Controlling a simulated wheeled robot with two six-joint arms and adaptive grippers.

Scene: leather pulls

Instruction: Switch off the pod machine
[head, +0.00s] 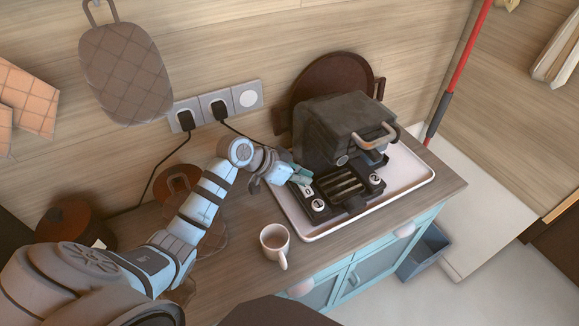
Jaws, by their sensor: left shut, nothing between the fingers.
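The pod machine (335,122) is dark grey with a metal handle on its front right. It stands on a white tray (412,163) on the counter. Its low front part has a grille (346,184) and small pale marked controls: one (308,190) at the left that seems to read 0, a round one (318,205) below it, and another round one (376,180) at the right. My left gripper (303,176) is shut and empty at the machine's left side, just above the left control. I cannot tell whether the fingertips touch it. My right gripper is out of view.
A white mug (275,242) stands in front of the tray, near the counter's front edge. Two black plugs with cables sit in the wall sockets (216,106) behind my arm. A round brown board (330,77) leans behind the machine. Bare counter (322,248) lies right of the mug.

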